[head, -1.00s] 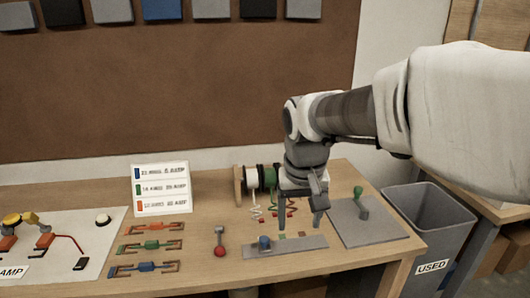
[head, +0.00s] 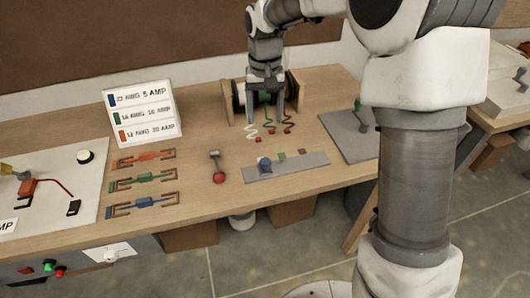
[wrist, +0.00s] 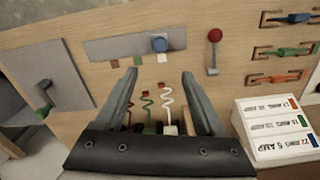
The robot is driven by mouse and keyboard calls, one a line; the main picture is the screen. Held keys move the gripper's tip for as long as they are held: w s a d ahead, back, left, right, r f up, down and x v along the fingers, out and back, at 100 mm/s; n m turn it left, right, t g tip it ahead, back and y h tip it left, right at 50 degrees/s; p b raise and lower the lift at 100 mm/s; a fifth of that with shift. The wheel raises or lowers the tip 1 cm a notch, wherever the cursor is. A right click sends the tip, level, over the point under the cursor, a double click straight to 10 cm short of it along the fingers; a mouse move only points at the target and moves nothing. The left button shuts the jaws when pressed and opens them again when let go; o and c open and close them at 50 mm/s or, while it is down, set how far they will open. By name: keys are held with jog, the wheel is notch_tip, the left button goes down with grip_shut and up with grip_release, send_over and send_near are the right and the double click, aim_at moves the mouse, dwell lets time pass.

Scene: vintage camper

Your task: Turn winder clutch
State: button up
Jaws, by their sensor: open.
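No part is labelled as the winder clutch. A red-knobbed lever (head: 218,177) is left of the plate. A green-handled crank (wrist: 44,112) stands on a separate grey plate (wrist: 40,75). My gripper (head: 267,112) is open and empty at the spool rack, behind the blue-knob plate. In the wrist view, its fingers (wrist: 160,75) straddle coiled white (wrist: 167,100) and green wires. The spools are partly hidden.
A legend card (head: 143,117) stands on the bench left of the rack. Orange, green and blue fuse-like parts (head: 143,202) lie in front of it. A white board (head: 45,205) is at far left. The bench between lever and card is clear.

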aim_at(265, 161)
notch_tip(265, 161, down, 16)
jog(key=shift+f, duration=0.1)
dwell(0.4)
grip_shut()
dwell(1.2)
